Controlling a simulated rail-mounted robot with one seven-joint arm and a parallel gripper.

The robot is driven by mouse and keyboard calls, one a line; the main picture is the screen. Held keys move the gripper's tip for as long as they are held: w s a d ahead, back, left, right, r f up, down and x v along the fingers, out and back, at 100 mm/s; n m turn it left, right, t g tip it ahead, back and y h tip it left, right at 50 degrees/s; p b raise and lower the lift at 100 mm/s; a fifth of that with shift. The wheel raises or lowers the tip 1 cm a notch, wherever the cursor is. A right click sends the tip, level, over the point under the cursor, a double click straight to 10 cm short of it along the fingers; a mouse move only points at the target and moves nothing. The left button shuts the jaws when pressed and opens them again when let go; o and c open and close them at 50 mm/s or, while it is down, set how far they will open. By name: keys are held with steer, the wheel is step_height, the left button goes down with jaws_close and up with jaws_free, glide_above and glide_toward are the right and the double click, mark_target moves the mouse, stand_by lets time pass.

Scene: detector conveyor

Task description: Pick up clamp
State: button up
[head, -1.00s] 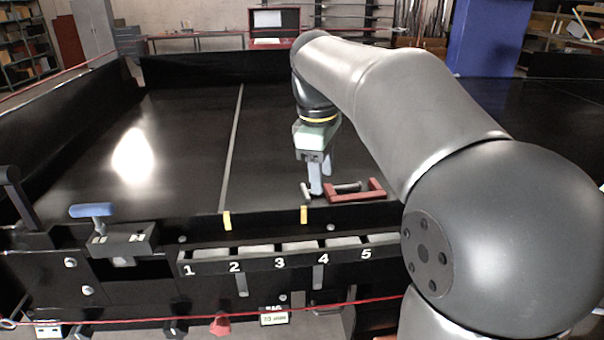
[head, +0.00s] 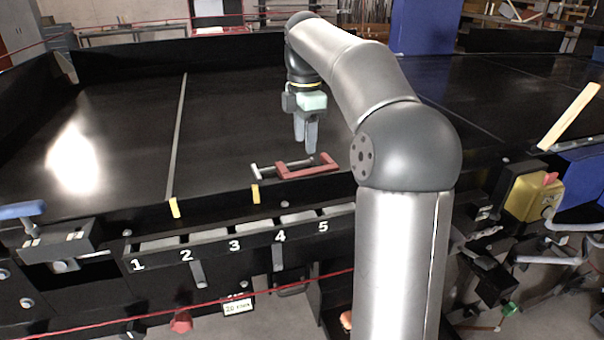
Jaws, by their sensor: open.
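The clamp (head: 305,172) is a red C-shaped frame with a grey screw and handle at its left end. It lies flat on the black conveyor surface near the front edge, behind the numbered slots. My gripper (head: 306,150) points down with its grey fingers apart and empty. In the head view its fingertips show just above and behind the clamp, and they look apart from it. The clamp is mostly in plain sight.
A tray of slots (head: 130,264) numbered 1 to 5 runs along the conveyor's front. A blue-handled lever (head: 22,210) stands at the left and a yellow box (head: 528,197) at the right. A pale strip (head: 175,140) crosses the belt. The belt around the clamp is clear.

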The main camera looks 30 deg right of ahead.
mark_target(306, 171)
step_height(306, 171, down, 3)
steer(key=shift+r, duration=0.1)
steer(key=f, duration=0.2)
steer(key=f+p, duration=0.1)
steer(key=f, duration=0.1)
steer(key=shift+s, duration=0.3)
steer(key=shift+f, duration=0.6)
jaws_close()
